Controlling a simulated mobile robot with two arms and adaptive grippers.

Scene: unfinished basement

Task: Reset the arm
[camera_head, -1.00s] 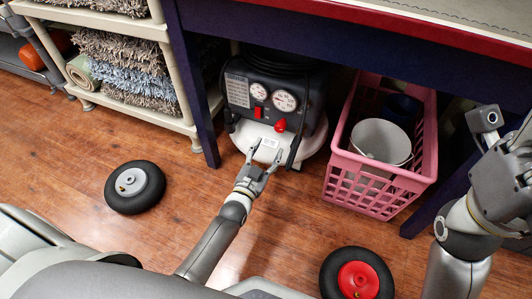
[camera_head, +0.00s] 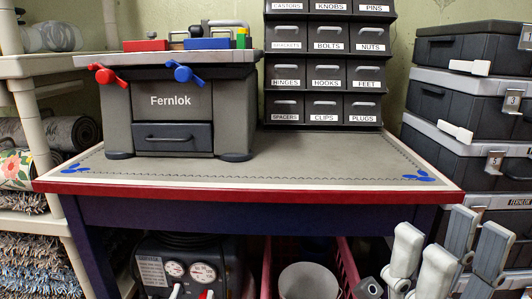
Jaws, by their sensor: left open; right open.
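My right gripper (camera_head: 448,248) stands at the lower right with its pale grey fingers pointing up, open and empty. It is in front of the workbench's right end and the stacked cases. I see nothing held in either gripper.
The workbench (camera_head: 300,172) has a clear grey top with a red edge. A Fernlok machine (camera_head: 172,100) and labelled drawers (camera_head: 322,75) stand at its back. Black cases (camera_head: 465,95) are stacked right. A pink basket (camera_head: 348,270) with a white bucket (camera_head: 305,282) is below; shelves (camera_head: 38,150) stand left.

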